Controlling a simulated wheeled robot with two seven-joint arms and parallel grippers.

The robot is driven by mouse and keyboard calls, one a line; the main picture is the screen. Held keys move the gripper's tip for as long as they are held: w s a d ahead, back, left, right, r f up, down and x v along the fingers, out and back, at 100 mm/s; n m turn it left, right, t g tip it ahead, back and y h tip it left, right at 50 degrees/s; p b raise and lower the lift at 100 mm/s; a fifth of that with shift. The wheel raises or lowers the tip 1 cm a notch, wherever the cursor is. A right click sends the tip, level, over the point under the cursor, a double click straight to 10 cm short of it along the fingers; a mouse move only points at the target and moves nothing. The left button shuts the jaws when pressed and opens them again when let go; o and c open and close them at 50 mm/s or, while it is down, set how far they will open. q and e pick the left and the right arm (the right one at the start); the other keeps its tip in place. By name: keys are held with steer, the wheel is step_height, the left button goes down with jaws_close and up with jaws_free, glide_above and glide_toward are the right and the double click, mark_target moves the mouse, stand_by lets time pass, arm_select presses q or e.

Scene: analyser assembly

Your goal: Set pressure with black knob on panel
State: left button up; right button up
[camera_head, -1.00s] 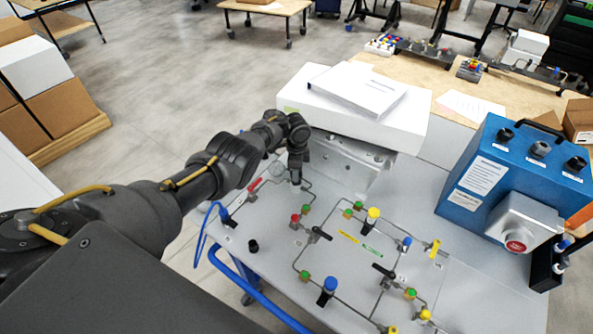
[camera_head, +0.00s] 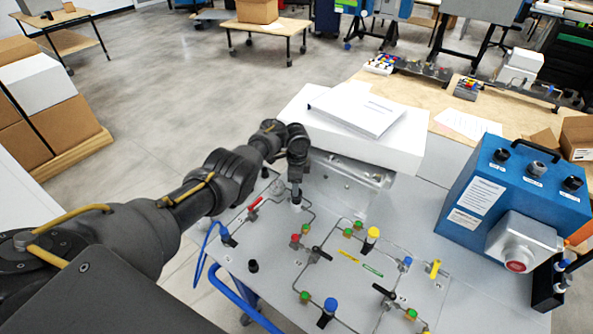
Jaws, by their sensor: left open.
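The grey panel (camera_head: 240,249) carries pipes, valves and coloured knobs. A small black knob (camera_head: 253,266) stands near its left front edge. Black lever handles (camera_head: 319,253) sit on the pipework, and which black part is the pressure knob I cannot tell for sure. My left gripper (camera_head: 296,194) points down at the back left of the panel, open, over a small pale fitting on the pipe. Its fingertips are small, and I cannot tell whether they touch the fitting. My right gripper is out of view.
A white box (camera_head: 385,149) with papers sits at the panel's back. A blue box (camera_head: 470,232) with black knobs and a red button stands right. A red-handled valve (camera_head: 255,204) is left of my gripper. Blue hose (camera_head: 235,296) hangs at the left edge.

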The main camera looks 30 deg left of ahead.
arm_select(q)
step_height(320, 180, up, 7)
steer(key=shift+f+p, duration=0.15)
steer(key=shift+p, duration=0.2)
stand_by(0.3)
